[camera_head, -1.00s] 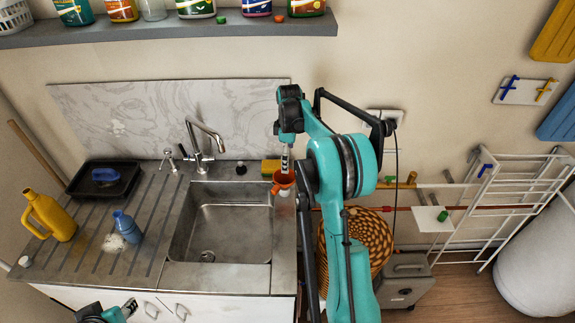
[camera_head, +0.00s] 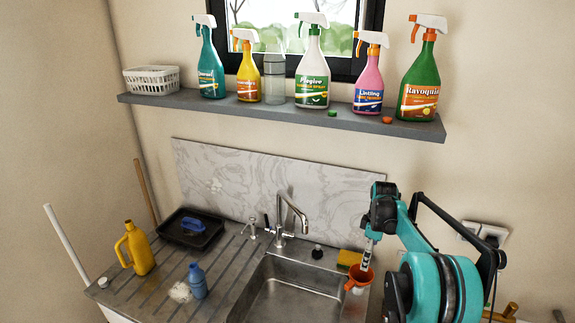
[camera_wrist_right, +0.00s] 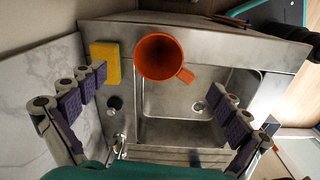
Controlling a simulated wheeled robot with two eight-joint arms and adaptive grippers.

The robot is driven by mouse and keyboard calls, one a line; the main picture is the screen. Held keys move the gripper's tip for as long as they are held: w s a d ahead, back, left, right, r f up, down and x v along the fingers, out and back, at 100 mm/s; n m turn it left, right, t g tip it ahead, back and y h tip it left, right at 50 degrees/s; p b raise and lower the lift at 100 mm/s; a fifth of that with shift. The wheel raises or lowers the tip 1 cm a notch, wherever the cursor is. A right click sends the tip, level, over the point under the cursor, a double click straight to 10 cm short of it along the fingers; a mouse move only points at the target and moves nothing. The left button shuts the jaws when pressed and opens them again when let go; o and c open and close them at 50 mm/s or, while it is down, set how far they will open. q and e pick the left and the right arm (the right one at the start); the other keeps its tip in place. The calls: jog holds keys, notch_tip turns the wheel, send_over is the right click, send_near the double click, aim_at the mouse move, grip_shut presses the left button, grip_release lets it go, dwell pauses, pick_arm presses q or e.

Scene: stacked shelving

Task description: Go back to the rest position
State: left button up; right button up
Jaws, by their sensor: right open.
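My right gripper (camera_head: 368,252) points down above the right end of the sink counter. In the right wrist view its two padded fingers stand wide apart, with nothing gripped between them (camera_wrist_right: 157,82). An orange funnel-like cup with a handle (camera_head: 360,277) is just below the fingers. It also shows in the right wrist view (camera_wrist_right: 159,56), beyond the fingertips and apart from both of them. What it rests on is mostly hidden. My left gripper is not in view.
A yellow-green sponge (camera_head: 349,258) lies beside the cup, near the tap (camera_head: 286,212) and metal sink (camera_head: 285,295). A yellow jug (camera_head: 139,250), blue bottle (camera_head: 197,281) and black tray (camera_head: 190,230) stand left. Above, a shelf (camera_head: 270,110) holds several spray bottles and a white basket (camera_head: 152,79).

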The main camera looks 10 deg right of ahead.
jog(key=s+a+r+m+t+b, duration=0.2)
jog(key=s+a+r+m+b, duration=0.1)
jog(key=s+a, duration=0.4)
jog(key=s+a+r+m+t+b, duration=0.2)
jog(key=s+a+b, duration=0.1)
jog(key=s+a, duration=0.35)
jog(key=s+a+f+m+t+b, duration=0.1)
jog(key=s+a+f+m+b, duration=0.1)
jog(key=s+a+f, duration=0.2)
jog(key=s+a+f+m+t+b, duration=0.1)
jog(key=s+a+f+m+b, duration=0.2)
jog(key=s, duration=0.7)
notch_tip(320, 180, down, 2)
jog(key=shift+s+a+f+t, duration=0.15)
jog(key=shift+a+t, duration=0.25)
jog(key=shift+a, duration=0.5)
